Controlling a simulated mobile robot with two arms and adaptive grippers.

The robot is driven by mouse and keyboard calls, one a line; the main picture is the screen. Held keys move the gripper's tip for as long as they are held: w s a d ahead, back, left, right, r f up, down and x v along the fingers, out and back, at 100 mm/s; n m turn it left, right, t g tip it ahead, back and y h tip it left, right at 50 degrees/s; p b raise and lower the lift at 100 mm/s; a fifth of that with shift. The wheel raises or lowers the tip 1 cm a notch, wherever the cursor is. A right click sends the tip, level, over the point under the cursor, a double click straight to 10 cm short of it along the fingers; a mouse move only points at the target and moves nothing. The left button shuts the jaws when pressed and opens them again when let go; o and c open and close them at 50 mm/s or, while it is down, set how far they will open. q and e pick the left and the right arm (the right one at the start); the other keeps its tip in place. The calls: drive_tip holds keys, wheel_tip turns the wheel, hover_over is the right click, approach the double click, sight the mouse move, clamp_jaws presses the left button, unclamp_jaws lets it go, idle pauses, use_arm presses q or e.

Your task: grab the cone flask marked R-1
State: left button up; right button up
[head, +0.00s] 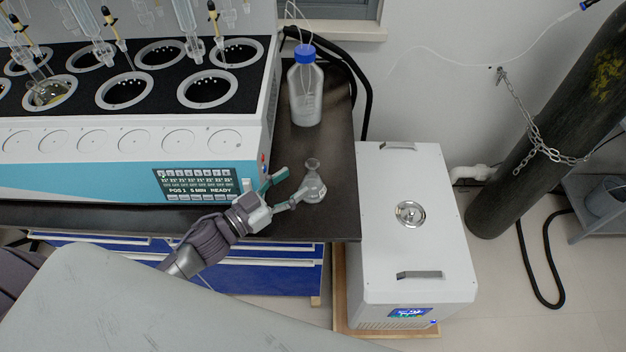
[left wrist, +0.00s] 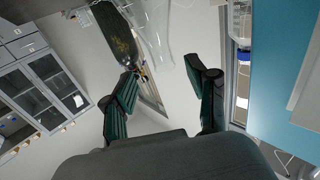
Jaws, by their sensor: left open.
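A small clear cone flask (head: 314,190) stands upright on the dark bench top near its right front corner. Any R-1 mark on it is too small to read. My left gripper (head: 283,188) is open, just left of the flask, with its fingers pointing toward it. One finger reaches close to the flask's lower side; I cannot tell whether they touch. In the left wrist view the open fingers (left wrist: 162,76) are spread with nothing gripped between them. A clear, glassy shape (left wrist: 153,35) shows beyond them, probably the flask. My right gripper is not in view.
The multi distiller (head: 130,178) stands left of my gripper, its display close by. A blue-capped bottle (head: 305,95) with tubing stands behind the flask. A white chiller box (head: 415,225) stands right of the bench edge, with a dark chained cylinder (head: 550,130) beyond.

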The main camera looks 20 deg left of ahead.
sight(308, 170)
use_arm(q)
drive_tip(key=shift+w+d, duration=0.35)
drive_tip(key=shift+w, duration=0.25)
drive_tip(key=shift+w+d, duration=0.15)
drive_tip(key=shift+w, duration=0.05)
drive_tip(key=shift+w+d+r+p, duration=0.15)
drive_tip(key=shift+w+d+p, duration=0.1)
drive_tip(key=shift+w, duration=0.15)
drive_tip(key=shift+w+d+r+p, duration=0.15)
drive_tip(key=shift+w+p, duration=0.1)
drive_tip(key=shift+w, duration=0.15)
drive_tip(key=x, duration=0.2)
drive_tip(key=shift+w+p, duration=0.25)
drive_tip(key=shift+p, duration=0.05)
drive_tip(key=shift+w+d+f, duration=0.1)
drive_tip(key=shift+w+d, duration=0.15)
drive_tip(key=shift+w, duration=0.2)
drive_tip(key=shift+c, duration=1)
clamp_jaws()
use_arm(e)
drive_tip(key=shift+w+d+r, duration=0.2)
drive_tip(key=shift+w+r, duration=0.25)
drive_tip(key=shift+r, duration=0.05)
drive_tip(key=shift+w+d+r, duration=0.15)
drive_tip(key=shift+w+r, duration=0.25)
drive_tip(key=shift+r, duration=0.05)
